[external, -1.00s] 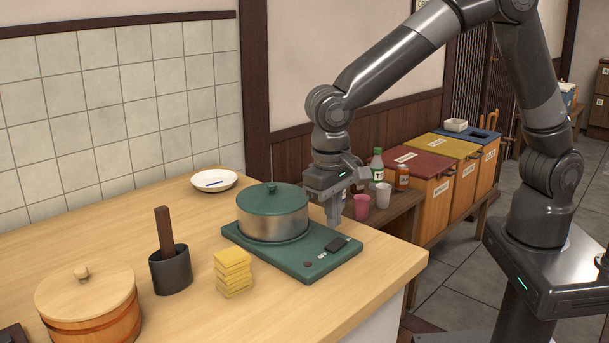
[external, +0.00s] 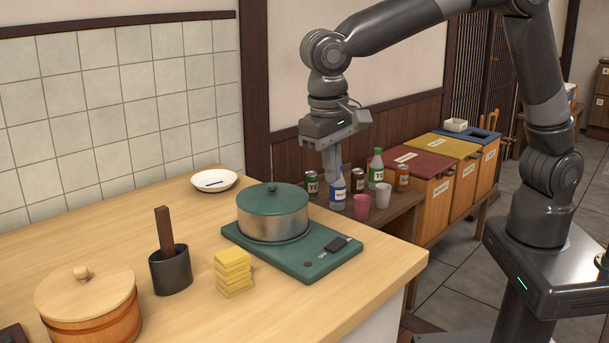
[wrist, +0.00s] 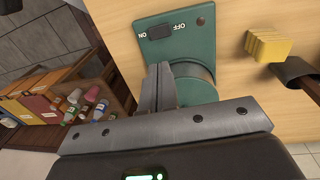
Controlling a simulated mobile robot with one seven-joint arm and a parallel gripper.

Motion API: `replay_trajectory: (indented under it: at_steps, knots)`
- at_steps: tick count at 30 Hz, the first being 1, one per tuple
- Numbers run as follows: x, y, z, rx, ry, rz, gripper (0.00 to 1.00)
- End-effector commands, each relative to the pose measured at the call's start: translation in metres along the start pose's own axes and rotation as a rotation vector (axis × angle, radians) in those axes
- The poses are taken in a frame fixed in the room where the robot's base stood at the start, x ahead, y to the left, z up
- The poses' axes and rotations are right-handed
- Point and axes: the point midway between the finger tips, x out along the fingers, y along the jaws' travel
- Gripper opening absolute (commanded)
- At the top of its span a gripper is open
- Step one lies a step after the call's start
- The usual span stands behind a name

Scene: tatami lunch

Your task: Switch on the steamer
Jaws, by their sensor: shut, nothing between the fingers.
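The steamer is a green base plate (external: 306,268) carrying a steel pot with a green lid (external: 273,198). It stands near the right edge of the wooden counter. A black rocker switch (external: 337,243) sits on the plate beside OFF and ON labels; it also shows in the wrist view (wrist: 160,32). I cannot tell which way the rocker is tilted. In the wrist view my fingers (wrist: 160,68) hide part of the pot (wrist: 196,84).
Left of the steamer are yellow stacked blocks (external: 233,274), a dark cup with a wooden stick (external: 170,270) and a lidded wooden tub (external: 86,300). A white dish (external: 214,180) lies behind. Bottles, cans and cups stand on a side bench (external: 402,212).

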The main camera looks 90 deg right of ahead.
Motion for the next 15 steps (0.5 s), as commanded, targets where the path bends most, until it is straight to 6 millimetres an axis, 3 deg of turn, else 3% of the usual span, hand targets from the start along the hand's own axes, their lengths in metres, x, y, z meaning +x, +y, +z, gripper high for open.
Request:
replay_trajectory:
  at_steps: [2, 10, 15]
  knots:
    - [-0.001, 0.009, -0.001, 0.002, 0.001, 0.028, 0.0]
    - [0.001, 0.009, -0.001, 0.001, 0.002, 0.03, 0.0]
    - [0.016, 0.01, -0.001, 0.001, 0.001, 0.032, 0.0]
